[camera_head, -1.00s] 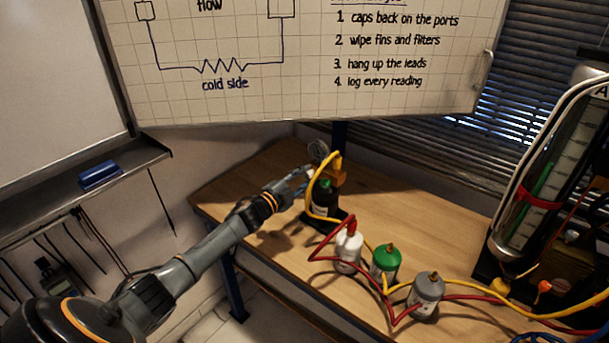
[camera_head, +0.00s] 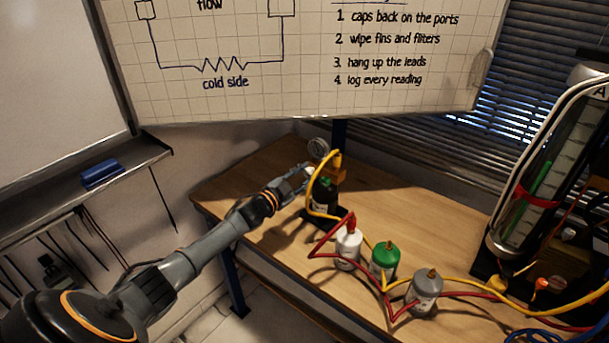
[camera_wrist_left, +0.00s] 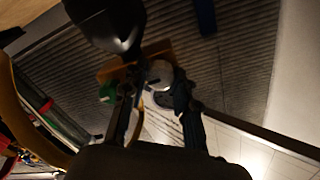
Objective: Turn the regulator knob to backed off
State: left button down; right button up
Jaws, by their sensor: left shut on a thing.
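Any mark showing the knob's setting is too small to read. My right gripper is out of view.
A yellow hose (camera_head: 311,201) loops close beside my left gripper. White (camera_head: 347,249), green (camera_head: 384,262) and grey (camera_head: 425,292) canisters with red hoses stand nearer on the workbench (camera_head: 265,165). A whiteboard (camera_head: 300,95) hangs above; a tall glass column (camera_head: 535,190) stands right.

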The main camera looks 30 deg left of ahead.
pick_arm(q)
jog(key=shift+f, duration=0.1)
jog(key=c, duration=1)
grip_release()
jog(key=shift+s, duration=0.1)
jog(key=s, duration=0.4)
jog(key=s+a, duration=0.1)
jog(key=s, duration=0.6)
jog(key=shift+s+a, duration=0.25)
jog(key=shift+s, duration=0.15)
jog(key=shift+d, duration=0.1)
